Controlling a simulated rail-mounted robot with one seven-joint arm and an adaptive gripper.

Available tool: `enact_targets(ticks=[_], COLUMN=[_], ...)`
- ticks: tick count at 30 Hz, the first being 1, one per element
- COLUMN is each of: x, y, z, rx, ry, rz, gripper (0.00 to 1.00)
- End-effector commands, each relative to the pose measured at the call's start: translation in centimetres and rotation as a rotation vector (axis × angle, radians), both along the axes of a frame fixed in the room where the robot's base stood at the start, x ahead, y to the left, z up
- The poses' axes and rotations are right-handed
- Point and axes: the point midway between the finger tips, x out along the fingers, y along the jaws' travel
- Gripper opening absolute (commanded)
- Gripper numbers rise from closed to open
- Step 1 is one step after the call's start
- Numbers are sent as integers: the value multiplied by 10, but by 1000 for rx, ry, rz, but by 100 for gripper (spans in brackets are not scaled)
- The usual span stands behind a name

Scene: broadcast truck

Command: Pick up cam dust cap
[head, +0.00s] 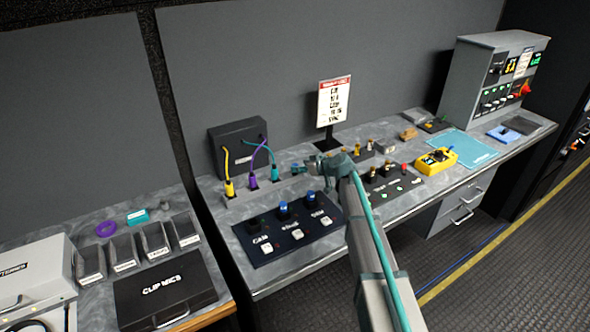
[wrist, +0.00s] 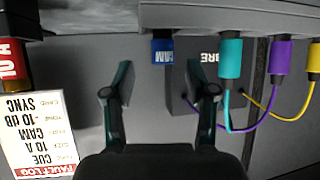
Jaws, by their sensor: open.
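The cam dust cap (wrist: 163,50), a blue piece lettered CAM, shows in the upside-down wrist view at the end of the connector strip (wrist: 240,15). It lies between my fingers in the picture, beyond their tips and not visibly touching them. My gripper (wrist: 160,92) is open and empty. In the head view my gripper (head: 303,168) is over the bench at the right end of the connector strip (head: 234,201). I cannot make out the cap there, as my gripper covers that area.
Teal (wrist: 231,60), purple (wrist: 281,58) and yellow (wrist: 315,58) plugs with cables stand beside the cap. A dark box (head: 226,140) is behind them. A sign (head: 333,105) stands behind my gripper. A black button panel (head: 285,238) lies in front.

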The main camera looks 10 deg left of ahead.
Motion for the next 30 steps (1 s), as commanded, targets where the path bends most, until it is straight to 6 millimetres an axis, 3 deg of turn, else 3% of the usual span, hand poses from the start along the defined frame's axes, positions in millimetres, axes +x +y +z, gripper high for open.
enact_targets(ticks=[9, 17, 18, 27, 30], x=[22, 23, 23, 23, 23], y=[29, 31, 31, 31, 31], z=[-18, -22, -22, -22, -22], rx=[0, 1, 1, 1, 1], ry=[2, 1, 1, 1, 1], rz=[0, 0, 0, 0, 0], gripper=[57, 57, 55, 8, 8])
